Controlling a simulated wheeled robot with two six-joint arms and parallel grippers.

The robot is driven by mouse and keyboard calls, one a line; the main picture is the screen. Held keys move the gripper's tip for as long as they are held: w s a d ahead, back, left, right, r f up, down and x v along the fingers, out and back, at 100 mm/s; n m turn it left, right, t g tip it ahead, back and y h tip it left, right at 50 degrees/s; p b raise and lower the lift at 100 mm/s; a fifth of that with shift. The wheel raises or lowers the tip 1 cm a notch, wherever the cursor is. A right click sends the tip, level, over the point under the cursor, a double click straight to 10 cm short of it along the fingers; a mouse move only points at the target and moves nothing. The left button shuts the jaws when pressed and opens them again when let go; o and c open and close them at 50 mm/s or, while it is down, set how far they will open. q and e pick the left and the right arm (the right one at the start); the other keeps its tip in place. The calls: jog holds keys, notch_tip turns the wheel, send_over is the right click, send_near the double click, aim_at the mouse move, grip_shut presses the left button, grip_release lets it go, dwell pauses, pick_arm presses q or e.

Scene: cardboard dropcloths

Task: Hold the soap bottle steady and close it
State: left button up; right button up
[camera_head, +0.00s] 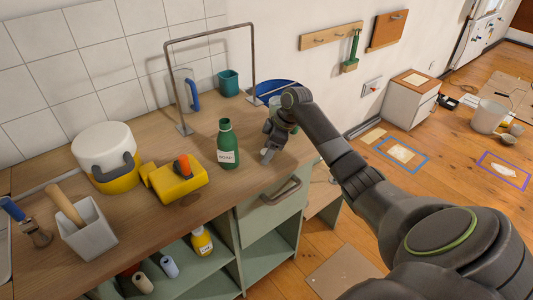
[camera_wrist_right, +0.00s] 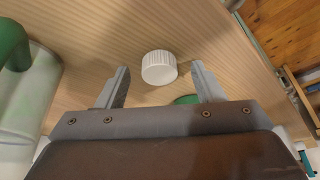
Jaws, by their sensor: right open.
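The green soap bottle (camera_head: 228,145) stands upright on the wooden worktop in the head view, with a white label and no cap visible on its neck. A white ribbed cap (camera_wrist_right: 159,68) lies on the worktop in the right wrist view, between and just beyond my fingertips, untouched. My right gripper (camera_head: 269,152) is just right of the bottle, pointing down; the right wrist view shows its fingers (camera_wrist_right: 160,88) apart and empty. The cap cannot be made out in the head view. My left gripper is in neither view.
A yellow sponge block (camera_head: 180,184), a white and yellow container (camera_head: 105,150) and a grey holder (camera_head: 88,235) stand to the left. A metal frame (camera_head: 209,36) and teal cup (camera_head: 229,82) are behind. A green and pale object (camera_wrist_right: 22,100) fills the wrist view's left edge.

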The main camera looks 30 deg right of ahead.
jog(key=c, duration=1)
jog(key=shift+c, duration=0.2)
notch_tip(320, 180, up, 10)
jog(key=b, duration=0.1)
